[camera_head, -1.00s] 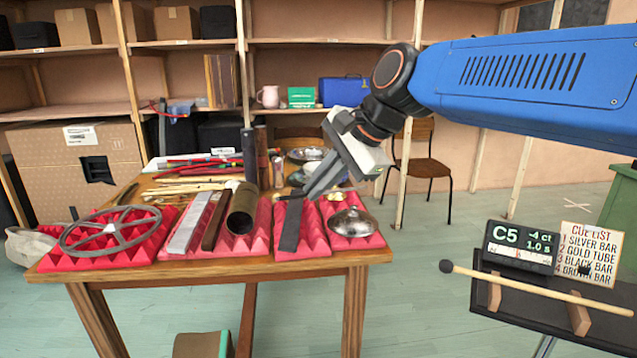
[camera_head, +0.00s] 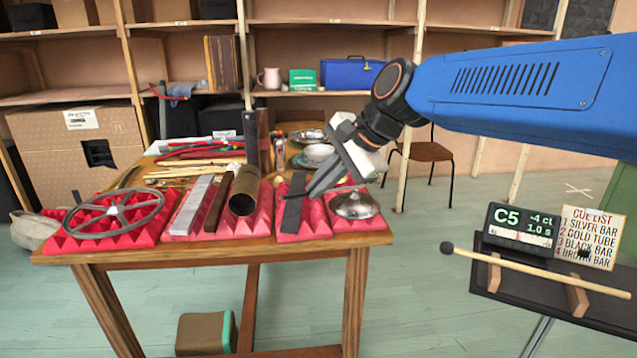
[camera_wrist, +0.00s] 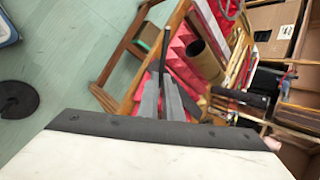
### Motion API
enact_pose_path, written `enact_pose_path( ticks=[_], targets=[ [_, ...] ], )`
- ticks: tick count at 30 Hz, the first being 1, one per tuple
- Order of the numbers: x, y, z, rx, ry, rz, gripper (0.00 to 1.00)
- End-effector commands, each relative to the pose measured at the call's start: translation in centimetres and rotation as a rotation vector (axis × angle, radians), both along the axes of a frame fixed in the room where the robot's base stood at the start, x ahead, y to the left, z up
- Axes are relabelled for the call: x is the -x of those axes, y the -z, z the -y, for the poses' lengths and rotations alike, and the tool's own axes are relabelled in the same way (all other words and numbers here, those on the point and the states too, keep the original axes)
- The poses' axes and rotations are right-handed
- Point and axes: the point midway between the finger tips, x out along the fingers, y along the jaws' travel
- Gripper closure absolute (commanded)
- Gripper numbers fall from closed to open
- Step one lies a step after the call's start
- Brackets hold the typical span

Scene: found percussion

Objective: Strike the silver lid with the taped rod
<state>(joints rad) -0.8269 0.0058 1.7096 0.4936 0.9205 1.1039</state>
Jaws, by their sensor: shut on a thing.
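The silver lid (camera_head: 355,206), a shiny dome, sits on a red foam pad at the table's right front corner. I cannot make it out in the wrist view, where my fingers block part of the table. My gripper (camera_head: 318,187) reaches down from the right, above the black bar (camera_head: 293,205) and just left of the lid. In the wrist view a dark slender piece (camera_wrist: 165,50) shows beyond the fingertips.
Left of the black bar are a gold tube (camera_head: 244,192), a brown bar (camera_head: 218,204), a silver bar (camera_head: 192,205) and a spoked wheel (camera_head: 113,215) on red foam. Bowls and upright tubes stand behind. A mallet (camera_head: 540,270) rests on a stand at right.

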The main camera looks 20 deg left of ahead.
Motion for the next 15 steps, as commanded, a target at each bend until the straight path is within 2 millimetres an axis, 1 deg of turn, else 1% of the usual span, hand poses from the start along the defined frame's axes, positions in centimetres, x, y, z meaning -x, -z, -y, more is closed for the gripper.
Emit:
enact_pose_path(
  ticks=[1, 6, 7, 8, 11, 14, 15],
  targets=[
    [-0.7, 0.9, 0.1, -0.005, 0.000, -0.026, 1.00],
    [-2.7, 3.8, 0.1, -0.046, -0.026, -0.123, 1.00],
    [-3.0, 4.3, 0.1, -0.056, -0.030, -0.140, 1.00],
    [-3.0, 4.3, 0.1, -0.062, -0.035, -0.147, 1.00],
    [-2.6, 3.4, 0.1, -0.063, -0.038, -0.139, 1.00],
    [-2.1, 1.4, 0.4, -0.063, -0.038, -0.136, 1.00],
    [-1.8, 0.3, 0.6, -0.064, -0.039, -0.135, 1.00]
  ],
)
